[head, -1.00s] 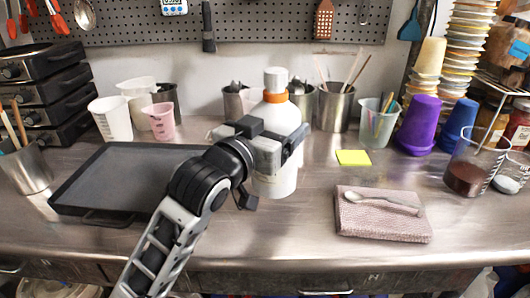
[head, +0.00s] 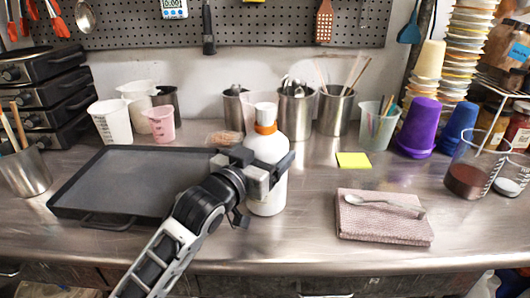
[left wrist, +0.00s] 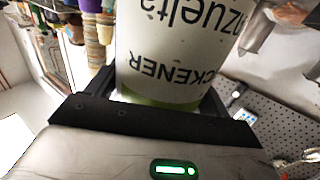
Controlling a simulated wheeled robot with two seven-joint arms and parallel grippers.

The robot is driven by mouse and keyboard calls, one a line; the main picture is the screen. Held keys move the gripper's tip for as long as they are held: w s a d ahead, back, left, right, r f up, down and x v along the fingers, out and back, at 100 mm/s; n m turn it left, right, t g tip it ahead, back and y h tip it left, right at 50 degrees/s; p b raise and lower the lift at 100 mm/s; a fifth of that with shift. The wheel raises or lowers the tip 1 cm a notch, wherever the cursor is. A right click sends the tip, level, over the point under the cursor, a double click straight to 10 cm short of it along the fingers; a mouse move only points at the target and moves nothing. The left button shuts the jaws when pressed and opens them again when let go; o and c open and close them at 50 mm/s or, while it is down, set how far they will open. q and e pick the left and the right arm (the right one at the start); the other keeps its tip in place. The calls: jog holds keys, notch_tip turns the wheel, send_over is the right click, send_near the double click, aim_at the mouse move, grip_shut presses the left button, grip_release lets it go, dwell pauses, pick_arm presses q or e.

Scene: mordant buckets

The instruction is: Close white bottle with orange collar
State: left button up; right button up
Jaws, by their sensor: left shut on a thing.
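The white bottle (head: 268,185) with an orange collar (head: 266,128) stands upright on the steel counter, its base appearing to touch it. A white cap (head: 266,112) sits above the collar; whether it is fully closed I cannot tell. My left gripper (head: 268,170) is shut around the bottle's body, reaching from the left. The left wrist view shows the printed bottle wall (left wrist: 180,60) between the dark fingers, with upside-down lettering; its cap is out of that view. My right gripper is not in view.
A black tray (head: 68,199) lies left of the bottle. Metal cups (head: 296,115) stand behind it. A yellow note (head: 353,160) and a folded cloth (head: 385,222) with a spoon (head: 382,204) lie to the right. The counter in front of the bottle is clear.

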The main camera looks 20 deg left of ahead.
pick_arm(q)
jog(key=shift+r, duration=0.1)
jog(key=o, duration=1.8)
jog(key=shift+f, duration=0.2)
jog(key=shift+s+r, duration=0.1)
jog(key=shift+r, duration=0.05)
jog(key=b+v, duration=0.1)
jog(key=v, duration=1.1)
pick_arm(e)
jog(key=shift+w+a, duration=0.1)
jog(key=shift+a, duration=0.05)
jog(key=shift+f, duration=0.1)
